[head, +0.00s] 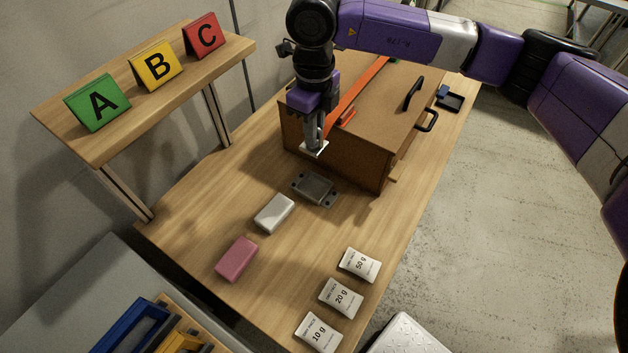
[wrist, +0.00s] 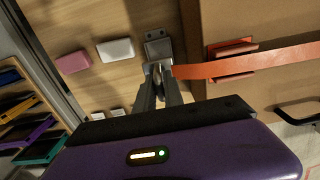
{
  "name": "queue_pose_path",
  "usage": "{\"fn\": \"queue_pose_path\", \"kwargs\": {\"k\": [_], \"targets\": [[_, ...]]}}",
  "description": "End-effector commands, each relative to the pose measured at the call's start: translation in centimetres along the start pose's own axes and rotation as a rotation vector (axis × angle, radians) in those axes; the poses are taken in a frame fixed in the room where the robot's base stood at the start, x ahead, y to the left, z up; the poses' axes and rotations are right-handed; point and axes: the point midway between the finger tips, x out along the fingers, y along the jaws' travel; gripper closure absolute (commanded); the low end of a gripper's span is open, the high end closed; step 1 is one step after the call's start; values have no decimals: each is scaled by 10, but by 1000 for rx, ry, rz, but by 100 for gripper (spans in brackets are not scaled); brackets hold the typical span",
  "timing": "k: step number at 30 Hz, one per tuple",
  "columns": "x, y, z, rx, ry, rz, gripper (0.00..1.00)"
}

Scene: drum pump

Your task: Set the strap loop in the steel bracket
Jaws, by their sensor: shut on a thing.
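An orange strap (head: 358,88) runs over the top of the brown box (head: 340,163); it also shows in the wrist view (wrist: 255,64). Its near end reaches my gripper (head: 314,143), where a pale, flat loop piece (head: 316,150) shows at the fingertips. My gripper is shut on this strap loop, just off the box's left edge. The grey steel bracket (head: 315,187) lies on the table below and in front of the gripper, apart from it in the head view. In the wrist view the bracket (wrist: 158,48) is just beyond the fingertips (wrist: 158,70), which partly hide the loop.
A white block (head: 274,213) and a pink block (head: 237,259) lie on the table near the bracket. Several labelled sachets (head: 341,298) line the near right edge. A shelf (head: 60,115) with A, B, C signs stands left. The box has black handles (head: 427,121).

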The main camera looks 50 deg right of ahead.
Motion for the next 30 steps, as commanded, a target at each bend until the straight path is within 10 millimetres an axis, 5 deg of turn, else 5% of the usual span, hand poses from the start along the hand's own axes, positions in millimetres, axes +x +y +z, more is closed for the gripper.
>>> {"fn": "queue_pose_path", "kwargs": {"k": [12, 30], "targets": [[99, 0, 0, 0, 2, 3, 100], [164, 0, 0, -3, 1, 1, 100]]}}
